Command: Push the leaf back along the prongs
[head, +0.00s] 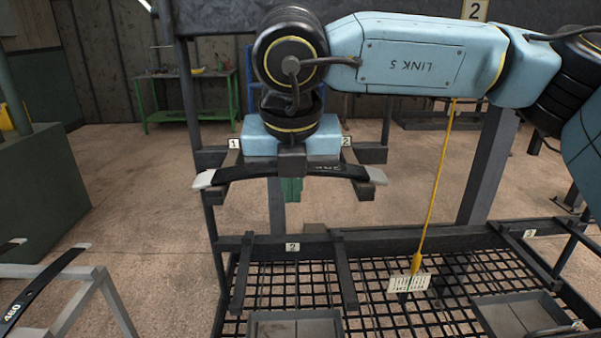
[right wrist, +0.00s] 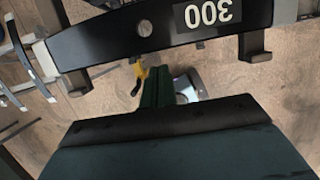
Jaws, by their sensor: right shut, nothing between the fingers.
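The leaf (head: 240,170) is a black, slightly curved bar lying across two dark prongs. The left prong (head: 220,190) and the right prong (head: 366,190) stick out beneath it, near plates 1 and 2. In the right wrist view the leaf (right wrist: 110,38) shows a round hole and an upside-down 300 label. The prong tips (right wrist: 258,47) show there as well. My right gripper (head: 291,168) points down at the middle of the leaf, shut and empty. It hides part of the leaf's middle. I cannot tell whether it touches the leaf. My left gripper is out of view.
A mesh shelf (head: 376,300) with grey trays (head: 295,324) lies below and nearer. A green bench (head: 186,97) stands behind.

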